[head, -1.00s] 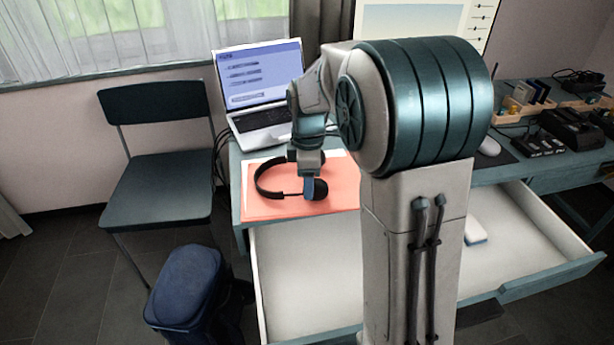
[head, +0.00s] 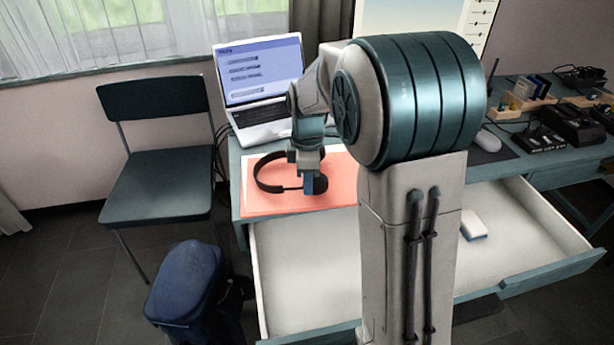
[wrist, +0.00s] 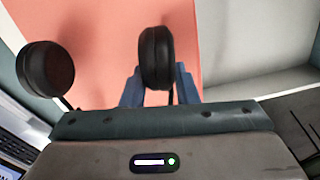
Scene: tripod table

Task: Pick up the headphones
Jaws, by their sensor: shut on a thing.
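The black headphones (head: 268,184) are over the salmon-coloured folder on the desk, their band curving to the left. My gripper (head: 309,184) is at their right end, shut on one ear cup. In the wrist view that ear cup (wrist: 157,55) sits between the two blue fingers of my gripper (wrist: 160,85). The other ear cup (wrist: 46,68) shows at the left of the wrist view, free of the fingers. I cannot tell whether the headphones still touch the folder.
The salmon folder (head: 262,205) lies on the desk in front of an open laptop (head: 262,90). An open drawer (head: 300,270) juts out below the desk, with a white item (head: 473,225) inside. A chair (head: 158,165) and a blue bag (head: 188,285) stand at the left.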

